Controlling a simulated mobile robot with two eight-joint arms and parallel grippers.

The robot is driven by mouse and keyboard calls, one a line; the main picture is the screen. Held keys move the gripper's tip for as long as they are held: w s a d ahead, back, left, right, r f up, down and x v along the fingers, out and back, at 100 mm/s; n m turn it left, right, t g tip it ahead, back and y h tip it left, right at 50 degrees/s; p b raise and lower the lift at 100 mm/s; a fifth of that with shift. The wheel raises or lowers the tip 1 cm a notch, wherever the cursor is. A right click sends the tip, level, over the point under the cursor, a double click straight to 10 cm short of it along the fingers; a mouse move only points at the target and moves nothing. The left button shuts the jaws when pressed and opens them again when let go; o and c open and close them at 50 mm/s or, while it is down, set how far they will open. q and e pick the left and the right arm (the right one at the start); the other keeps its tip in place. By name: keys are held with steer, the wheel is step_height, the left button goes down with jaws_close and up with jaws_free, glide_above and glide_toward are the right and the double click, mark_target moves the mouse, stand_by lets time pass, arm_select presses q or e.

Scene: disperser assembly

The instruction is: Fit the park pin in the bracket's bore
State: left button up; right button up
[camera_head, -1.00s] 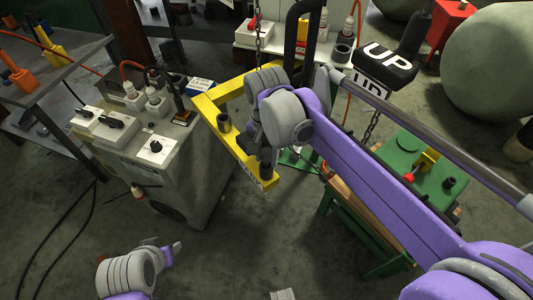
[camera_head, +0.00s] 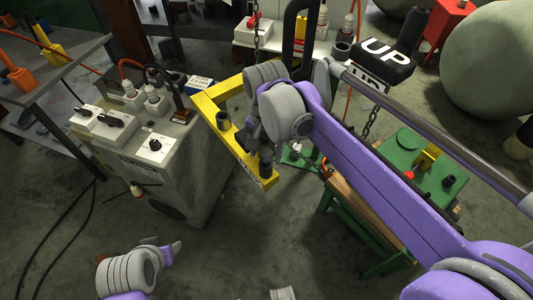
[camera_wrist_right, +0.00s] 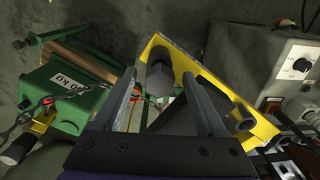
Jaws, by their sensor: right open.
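The yellow bracket (camera_head: 240,154) hangs beside the grey cabinet and carries dark collars, one at its middle (camera_head: 224,120) and one at its near end (camera_head: 265,169). A grey, round-headed piece that looks like the park pin (camera_head: 266,151) stands at the near-end collar. In the right wrist view the grey piece (camera_wrist_right: 158,80) lies between my spread fingers, against the bracket (camera_wrist_right: 185,72). My right gripper (camera_head: 258,142) is open, just above the near end. How deep the pin sits is hidden. My left gripper (camera_head: 172,252) is low at the left, away from the bracket; its jaw opening is unclear.
The grey cabinet (camera_head: 160,190) with switches stands left of the bracket. A green stand (camera_head: 415,165) with a wooden edge is at the right. A chain (camera_head: 371,122) hangs near the black UP pendant (camera_head: 385,60).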

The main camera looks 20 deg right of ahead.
step_height(320, 180, up, 10)
steer(key=shift+f+p, duration=0.2)
steer(key=shift+p, duration=0.15)
steer(key=shift+s+d+f, duration=0.1)
steer(key=s+d+f+n+t, duration=0.2)
steer(key=s+d+f+n, duration=0.1)
steer(key=s+f, duration=0.4)
steer(key=s+d+f+n+t+p, duration=0.1)
steer(key=s+d+f+n+t, duration=0.2)
steer(key=s+f, duration=0.3)
step_height(320, 180, down, 4)
steer(key=shift+s+d+r+n, duration=0.25)
steer(key=shift+s+n, duration=0.15)
steer(key=shift+n, duration=0.3)
